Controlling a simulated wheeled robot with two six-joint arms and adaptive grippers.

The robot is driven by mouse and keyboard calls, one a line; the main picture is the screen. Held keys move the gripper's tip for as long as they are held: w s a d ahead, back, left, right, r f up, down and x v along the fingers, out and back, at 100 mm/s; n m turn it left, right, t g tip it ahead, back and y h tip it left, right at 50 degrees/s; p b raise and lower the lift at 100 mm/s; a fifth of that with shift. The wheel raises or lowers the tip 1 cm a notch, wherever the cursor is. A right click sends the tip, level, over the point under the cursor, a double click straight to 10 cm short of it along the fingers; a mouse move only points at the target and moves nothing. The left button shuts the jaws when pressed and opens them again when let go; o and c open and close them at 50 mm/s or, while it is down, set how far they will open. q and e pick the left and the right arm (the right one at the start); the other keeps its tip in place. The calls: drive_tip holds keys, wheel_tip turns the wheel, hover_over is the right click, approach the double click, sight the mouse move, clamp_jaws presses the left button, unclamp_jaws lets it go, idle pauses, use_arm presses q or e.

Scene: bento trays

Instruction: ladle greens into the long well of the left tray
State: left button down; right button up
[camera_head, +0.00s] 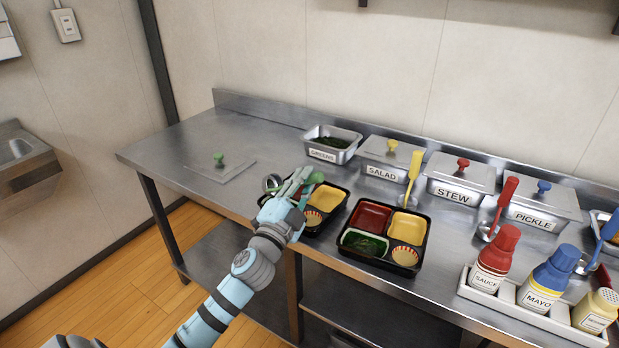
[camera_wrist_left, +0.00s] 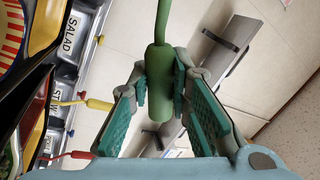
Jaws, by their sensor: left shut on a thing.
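My left gripper (camera_head: 297,188) is shut on the green handle (camera_wrist_left: 160,88) of a ladle, and the handle's end shows in the head view (camera_head: 315,178). A round metal piece (camera_head: 272,183), which looks like the ladle's bowl, shows left of the gripper; its contents are unclear. The left tray (camera_head: 340,218) is black and lies under and behind the gripper. Its yellow well and striped cup show; its long well is hidden by my gripper and arm. The open greens bin (camera_head: 319,154) holds dark greens behind the tray. My right gripper is not in view.
The right tray (camera_head: 425,246) has greens in its front-left well. The greens lid (camera_head: 228,173) with a green knob lies on the left counter. Lidded salad (camera_head: 384,170), stew (camera_head: 455,191) and pickle (camera_head: 536,215) bins line the back. A bottle rack (camera_head: 510,309) stands front right.

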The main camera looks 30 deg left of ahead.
use_arm(q)
drive_tip(key=shift+a+r+n, duration=0.2)
drive_tip(key=shift+r+n, duration=0.2)
drive_tip(key=shift+r, duration=0.05)
drive_tip(key=a+r+n+g+y+p, duration=0.2)
drive_tip(key=a+r+n+g+p, duration=0.1)
drive_tip(key=a+r+n+p, duration=0.6)
drive_tip(key=a+n, duration=0.1)
drive_tip(key=n, duration=0.2)
drive_tip(key=shift+s+r+n+p, duration=0.2)
drive_tip(key=shift+n+p, duration=0.1)
drive_tip(key=shift+n, duration=0.1)
drive_tip(key=shift+a, duration=0.1)
